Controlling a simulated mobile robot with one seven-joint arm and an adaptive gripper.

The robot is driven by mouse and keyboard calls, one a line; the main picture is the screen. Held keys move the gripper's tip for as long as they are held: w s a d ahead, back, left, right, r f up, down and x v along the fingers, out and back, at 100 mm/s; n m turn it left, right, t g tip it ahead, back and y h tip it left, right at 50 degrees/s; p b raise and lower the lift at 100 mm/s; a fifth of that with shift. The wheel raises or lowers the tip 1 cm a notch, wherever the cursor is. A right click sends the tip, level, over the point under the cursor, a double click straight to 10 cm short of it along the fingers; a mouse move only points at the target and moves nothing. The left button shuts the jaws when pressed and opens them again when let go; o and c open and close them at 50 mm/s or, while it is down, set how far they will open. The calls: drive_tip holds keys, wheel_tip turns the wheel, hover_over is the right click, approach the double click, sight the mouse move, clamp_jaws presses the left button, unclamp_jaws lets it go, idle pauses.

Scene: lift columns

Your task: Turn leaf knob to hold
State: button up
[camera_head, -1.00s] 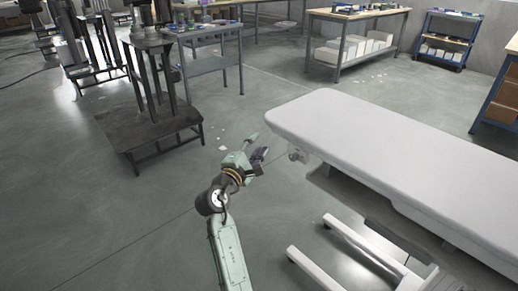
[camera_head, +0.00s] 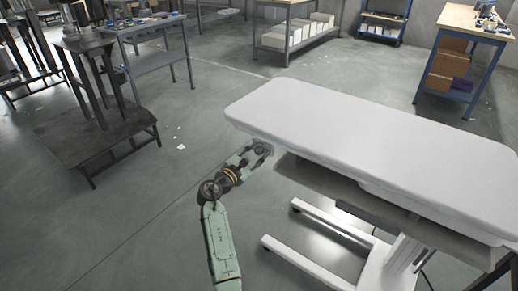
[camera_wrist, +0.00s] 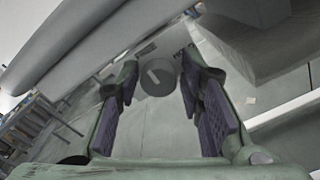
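The leaf knob (camera_wrist: 158,78) is a dark round knob with a pale pointer mark, seen face-on in the wrist view. My gripper (camera_wrist: 160,88) is open, with its purple-padded fingers on either side of the knob. A gap shows on each side, and I cannot tell how deep the knob sits between the pads. In the head view my gripper (camera_head: 262,150) is beside the left end of the white lift table (camera_head: 370,125), just below the top's edge. The knob cannot be made out there behind the gripper.
The table's underside runs close above my gripper. Its white base legs (camera_head: 310,262) stand on the floor to the right. A dark stand (camera_head: 95,135) is at the left, and workbenches (camera_head: 290,30) are behind.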

drive_tip(key=shift+w+d, duration=0.4)
drive_tip(key=shift+w, duration=0.2)
drive_tip(key=shift+c, duration=0.5)
clamp_jaws()
